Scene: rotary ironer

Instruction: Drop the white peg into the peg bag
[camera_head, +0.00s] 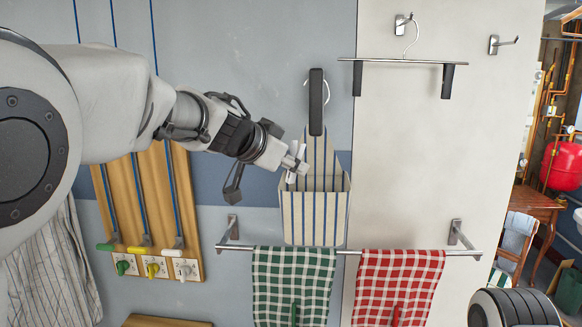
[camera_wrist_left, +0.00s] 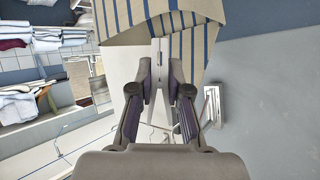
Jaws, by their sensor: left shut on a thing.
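The peg bag (camera_head: 314,218) is cream with blue stripes and hangs against the wall in the head view. Its open top faces up, below a dark strap-like hanger (camera_head: 316,102). My left gripper (camera_head: 295,165) is at the bag's upper left edge, in front of its mouth. It is shut on the small white peg (camera_head: 302,153), which shows pale between the fingers. In the left wrist view the left gripper (camera_wrist_left: 162,78) has the striped bag (camera_wrist_left: 190,40) just beyond its fingertips. The inside of the bag is mostly hidden. My right gripper is out of view.
A rail (camera_head: 350,251) below the bag carries a green checked towel (camera_head: 292,285) and a red checked towel (camera_head: 398,283). A wooden board (camera_head: 150,205) with cords and coloured handles is at left. A clip hanger (camera_head: 403,62) hangs at upper right.

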